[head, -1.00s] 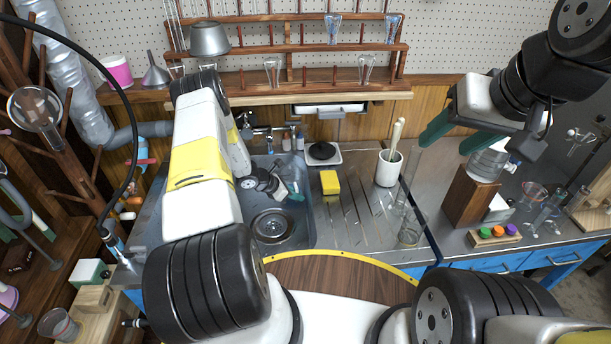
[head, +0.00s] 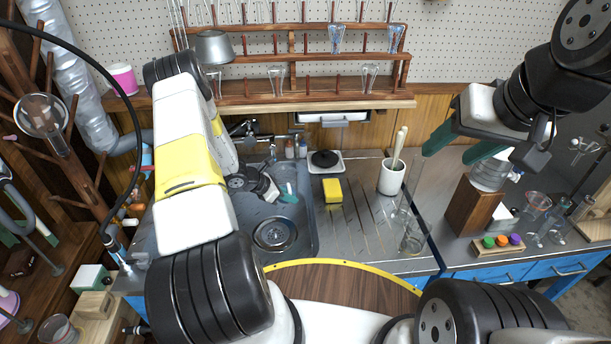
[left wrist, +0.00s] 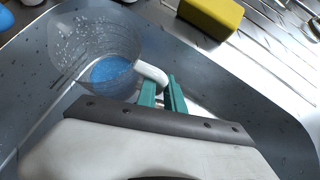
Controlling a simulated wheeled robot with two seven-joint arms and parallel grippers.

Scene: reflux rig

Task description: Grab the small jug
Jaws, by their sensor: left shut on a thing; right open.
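The small jug (left wrist: 105,62) is clear, with a blue bottom and a pale handle (left wrist: 152,73). In the left wrist view it is at the upper left, over the grey sink. My left gripper (left wrist: 163,92) has its green fingers shut on the handle. In the head view my left gripper (head: 287,193) is low in the sink, and I cannot make out the jug clearly there. My right gripper (head: 462,145) is open and empty, its fingers wide apart, at the right above the counter.
The sink (head: 308,228) has a round drain (head: 274,234). A yellow sponge (head: 332,190) lies on the drainboard to its right, beside a white pot (head: 392,178) and clear glassware (head: 413,238). A wooden block (head: 470,207) bearing a clear vessel stands below my right gripper.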

